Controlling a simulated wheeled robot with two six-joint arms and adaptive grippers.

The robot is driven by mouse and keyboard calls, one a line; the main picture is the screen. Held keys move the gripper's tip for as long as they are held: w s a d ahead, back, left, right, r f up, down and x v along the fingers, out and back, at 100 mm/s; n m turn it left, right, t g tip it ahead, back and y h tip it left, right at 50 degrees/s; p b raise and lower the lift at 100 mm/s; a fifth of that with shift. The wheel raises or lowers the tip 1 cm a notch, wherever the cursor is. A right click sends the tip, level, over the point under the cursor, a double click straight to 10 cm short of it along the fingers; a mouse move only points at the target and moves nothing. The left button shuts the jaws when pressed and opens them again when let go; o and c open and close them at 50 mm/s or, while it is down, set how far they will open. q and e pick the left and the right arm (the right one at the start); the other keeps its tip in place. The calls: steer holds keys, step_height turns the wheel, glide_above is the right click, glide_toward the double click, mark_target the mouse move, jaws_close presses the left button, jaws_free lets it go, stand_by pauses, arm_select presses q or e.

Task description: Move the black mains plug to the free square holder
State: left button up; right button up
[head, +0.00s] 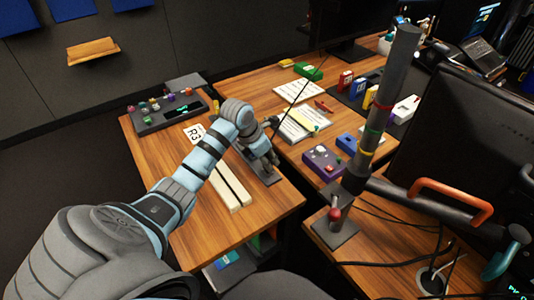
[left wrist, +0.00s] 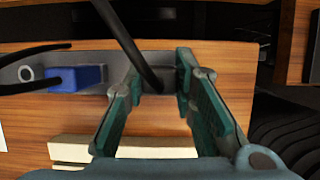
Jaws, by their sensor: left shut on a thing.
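The black mains plug (left wrist: 158,80) is between the fingers of my left gripper (left wrist: 157,75) in the left wrist view. The gripper is shut on it, and a black cable rises from it. The plug is at the grey holder strip (left wrist: 118,66); I cannot tell whether it is seated or just above. A blue plug (left wrist: 78,77) sits in the strip to its left. In the head view my left gripper (head: 262,155) points down over the strip (head: 268,180) and hides the plug. The free square holder cannot be made out. My right gripper is not in view.
Two cream bars (head: 228,185) lie beside the strip. A purple box (head: 322,160) and a dark post (head: 385,100) stand to the right. The table's front part is clear.

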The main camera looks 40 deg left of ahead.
arm_select(q)
steer(key=o, duration=1.1)
steer(key=v, duration=1.2)
steer(key=shift+s+f, duration=0.1)
steer(key=shift+f, duration=0.05)
